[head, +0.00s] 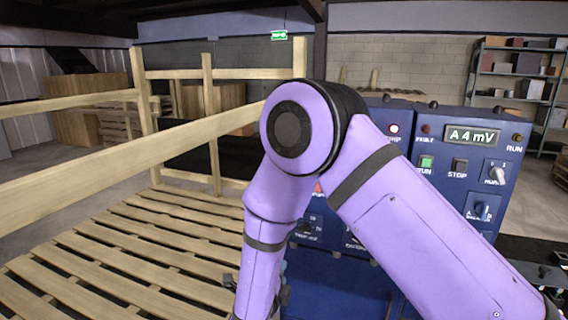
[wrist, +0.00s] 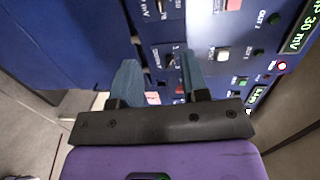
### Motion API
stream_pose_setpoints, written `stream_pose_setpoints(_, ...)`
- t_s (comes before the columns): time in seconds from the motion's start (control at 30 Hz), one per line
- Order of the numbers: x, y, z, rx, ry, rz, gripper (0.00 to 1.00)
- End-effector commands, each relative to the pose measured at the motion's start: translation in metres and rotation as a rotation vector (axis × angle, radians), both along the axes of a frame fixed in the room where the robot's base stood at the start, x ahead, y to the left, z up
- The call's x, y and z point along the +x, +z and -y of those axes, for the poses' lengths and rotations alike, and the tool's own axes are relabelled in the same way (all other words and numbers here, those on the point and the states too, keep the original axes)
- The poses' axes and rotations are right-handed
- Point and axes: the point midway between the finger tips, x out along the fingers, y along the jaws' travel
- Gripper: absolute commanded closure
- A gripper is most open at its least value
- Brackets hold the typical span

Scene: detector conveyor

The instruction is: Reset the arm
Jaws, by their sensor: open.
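My gripper (wrist: 157,66) shows in the wrist view with its two blue-grey fingers apart and nothing between them. It is in front of the blue control panel (wrist: 215,40), which appears sideways there; I cannot tell whether the fingertips touch it. In the head view my purple arm is bent, with its elbow high in the middle and its forearm hanging down in front of the blue panel (head: 447,185). The forearm runs out of the bottom of the picture, and the gripper is not clearly visible there. The arm hides much of the panel's left part.
The panel carries a display (head: 472,135) reading "A 4 mV", a lit green button (head: 426,162), a stop button (head: 460,165) and knobs (head: 481,210). A wooden rail frame (head: 150,165) and slatted pallet (head: 130,250) stand left. Shelves (head: 520,85) stand at the back right.

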Motion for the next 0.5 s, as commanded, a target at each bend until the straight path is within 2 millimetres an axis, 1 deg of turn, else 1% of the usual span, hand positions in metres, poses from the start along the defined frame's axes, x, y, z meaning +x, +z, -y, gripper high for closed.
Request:
stream_pose_setpoints(0.27,0.028,0.042,0.010,0.007,0.076,-0.099,0.58)
stream_pose_setpoints(0.37,0.040,0.066,0.017,-0.001,0.131,-0.152,0.58)
stream_pose_setpoints(0.4,0.045,0.078,0.020,-0.007,0.158,-0.174,0.58)
stream_pose_setpoints(0.5,0.052,0.105,0.030,-0.032,0.230,-0.228,0.58)
